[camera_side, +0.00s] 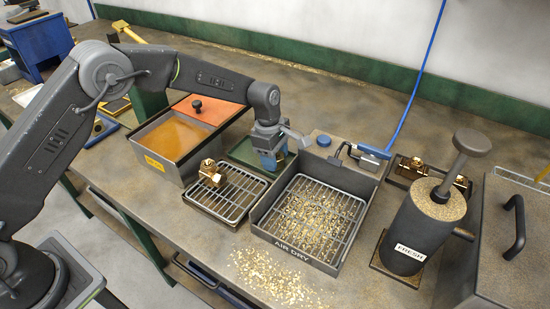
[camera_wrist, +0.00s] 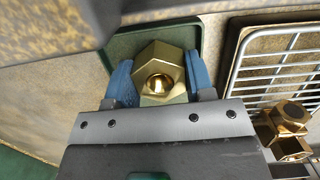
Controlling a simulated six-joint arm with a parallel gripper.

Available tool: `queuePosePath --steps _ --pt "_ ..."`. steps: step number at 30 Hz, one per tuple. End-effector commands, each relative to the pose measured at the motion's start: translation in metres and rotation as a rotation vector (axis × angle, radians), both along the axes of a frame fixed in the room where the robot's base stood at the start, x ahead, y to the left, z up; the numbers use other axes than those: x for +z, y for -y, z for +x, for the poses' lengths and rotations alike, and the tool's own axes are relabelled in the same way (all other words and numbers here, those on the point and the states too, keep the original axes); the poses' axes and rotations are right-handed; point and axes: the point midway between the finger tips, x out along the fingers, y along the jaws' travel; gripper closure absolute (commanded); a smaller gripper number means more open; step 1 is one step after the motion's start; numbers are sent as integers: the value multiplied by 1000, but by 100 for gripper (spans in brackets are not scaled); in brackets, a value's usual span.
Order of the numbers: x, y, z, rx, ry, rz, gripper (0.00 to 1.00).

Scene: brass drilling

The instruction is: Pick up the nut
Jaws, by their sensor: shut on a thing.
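In the wrist view a brass hex nut (camera_wrist: 160,72) with a round hole sits between the two blue fingers of my gripper (camera_wrist: 158,82). The fingers are shut on its left and right sides. A green tray (camera_wrist: 125,43) lies beneath it; I cannot tell whether the nut touches the tray. In the side view my gripper (camera_side: 272,162) points down over the green tray (camera_side: 242,152), and the nut is hidden behind the fingers.
A brass fitting (camera_side: 211,173) sits on a small wire rack (camera_side: 232,200) in front. The AIR DRY tray (camera_side: 262,225) with brass chips stands to the right. A box of amber liquid (camera_side: 165,165) is at left. A FRESH canister (camera_side: 405,245) stands at far right.

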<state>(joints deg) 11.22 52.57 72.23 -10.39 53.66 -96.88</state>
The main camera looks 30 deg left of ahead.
Motion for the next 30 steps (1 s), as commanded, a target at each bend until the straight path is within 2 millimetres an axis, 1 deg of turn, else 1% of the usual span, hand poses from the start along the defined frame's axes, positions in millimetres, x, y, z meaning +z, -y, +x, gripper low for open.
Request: queuePosePath --steps 5,8,15,18,21,28,30 --pt "22 0 1 0 6 -2 88" --pt "40 0 1 0 6 -2 88" --pt "70 -54 -11 6 4 -1 88" --pt "83 -74 -16 5 3 -1 88" --pt "92 -90 -19 4 4 -1 88" --pt "106 -116 -26 12 1 -1 88" --pt "110 -129 -31 38 1 -1 88"
